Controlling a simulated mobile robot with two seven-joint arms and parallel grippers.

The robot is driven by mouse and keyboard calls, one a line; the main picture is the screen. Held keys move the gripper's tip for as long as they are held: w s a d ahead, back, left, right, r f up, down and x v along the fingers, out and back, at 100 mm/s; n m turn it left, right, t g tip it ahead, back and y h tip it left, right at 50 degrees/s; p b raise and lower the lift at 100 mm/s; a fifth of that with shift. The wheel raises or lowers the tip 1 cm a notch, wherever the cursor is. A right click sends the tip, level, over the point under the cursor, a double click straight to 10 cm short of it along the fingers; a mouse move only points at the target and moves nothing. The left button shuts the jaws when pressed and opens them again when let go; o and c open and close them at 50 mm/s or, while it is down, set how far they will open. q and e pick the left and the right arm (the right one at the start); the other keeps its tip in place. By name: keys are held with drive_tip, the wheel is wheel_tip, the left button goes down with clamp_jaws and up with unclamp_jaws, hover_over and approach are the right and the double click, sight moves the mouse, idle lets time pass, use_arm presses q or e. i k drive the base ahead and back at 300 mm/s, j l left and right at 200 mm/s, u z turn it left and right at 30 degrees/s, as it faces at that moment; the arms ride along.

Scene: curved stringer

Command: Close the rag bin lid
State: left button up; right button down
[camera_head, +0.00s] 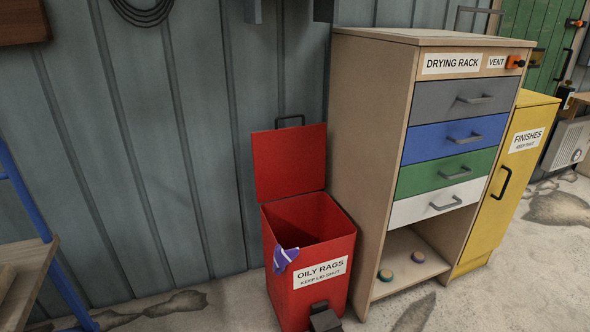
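The red rag bin (330,291) stands on the floor against the wall, labelled "OILY RAGS, KEEP LID SHUT". Its red lid (290,162) is open, standing upright at the back of the bin, with a dark handle (290,121) on its top edge. A purple and white rag (284,259) hangs over the bin's front left rim. A dark pedal (324,317) shows at the bin's lower front. The inside of the bin looks dark and mostly empty where it shows. Neither of my grippers is in view.
A wooden drying rack (362,150) with several coloured drawers stands close to the bin's right. A yellow finishes cabinet (497,215) is beyond it. A wooden bench (30,280) and blue post (40,225) are at the left. Floor left of the bin is mostly clear.

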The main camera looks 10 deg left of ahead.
sight(290, 161)
drive_tip(key=i+z, duration=0.2)
drive_tip(key=i, duration=0.35)
drive_tip(key=i+j+z, duration=0.2)
drive_tip(key=i, duration=0.3)
